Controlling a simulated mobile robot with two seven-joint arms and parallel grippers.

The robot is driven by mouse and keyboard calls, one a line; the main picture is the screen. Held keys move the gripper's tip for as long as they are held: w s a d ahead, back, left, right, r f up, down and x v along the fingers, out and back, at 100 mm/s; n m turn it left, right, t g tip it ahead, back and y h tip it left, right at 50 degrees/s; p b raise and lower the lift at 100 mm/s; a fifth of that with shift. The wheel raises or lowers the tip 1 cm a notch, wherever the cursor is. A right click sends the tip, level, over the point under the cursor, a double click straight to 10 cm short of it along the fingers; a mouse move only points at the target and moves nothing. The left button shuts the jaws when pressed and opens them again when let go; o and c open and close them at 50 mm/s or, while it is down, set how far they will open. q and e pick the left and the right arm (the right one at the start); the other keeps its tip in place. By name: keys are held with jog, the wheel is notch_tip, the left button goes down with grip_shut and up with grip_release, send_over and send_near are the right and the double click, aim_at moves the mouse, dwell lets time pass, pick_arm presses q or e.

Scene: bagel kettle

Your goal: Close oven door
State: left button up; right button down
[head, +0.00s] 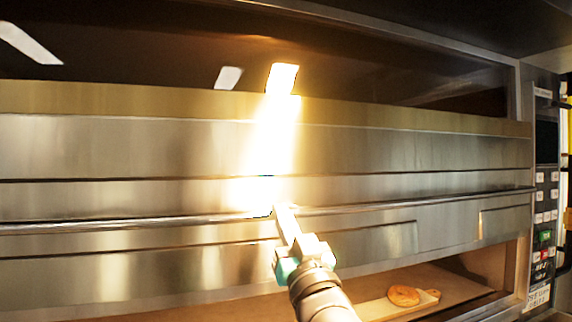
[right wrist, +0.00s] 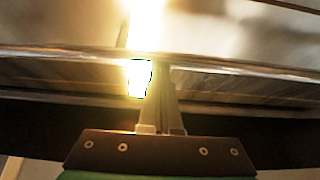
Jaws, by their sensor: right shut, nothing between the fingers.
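The steel oven door (head: 90,195) spans the head view, with a long horizontal handle bar (head: 420,200) across it. Below the door's lower edge, at the lower right, an opening shows. I cannot tell the door's exact angle. My right gripper (head: 285,212) is shut and empty, its fingertips at the handle bar near the middle of the door. The right wrist view also shows the shut fingers (right wrist: 162,72) at the bar (right wrist: 245,68); whether they touch it is unclear. Bright glare hides part of the door there. My left gripper is not in view.
A bagel (head: 404,296) lies on a light board (head: 375,309) inside the lower opening. A control panel (head: 545,200) with buttons stands at the right edge. Dark glass (head: 400,75) runs above the steel front.

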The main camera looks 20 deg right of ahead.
notch_tip(320, 180, down, 24)
jog(key=b, duration=1.2)
jog(key=shift+w+b, duration=0.3)
jog(key=shift+b, duration=0.1)
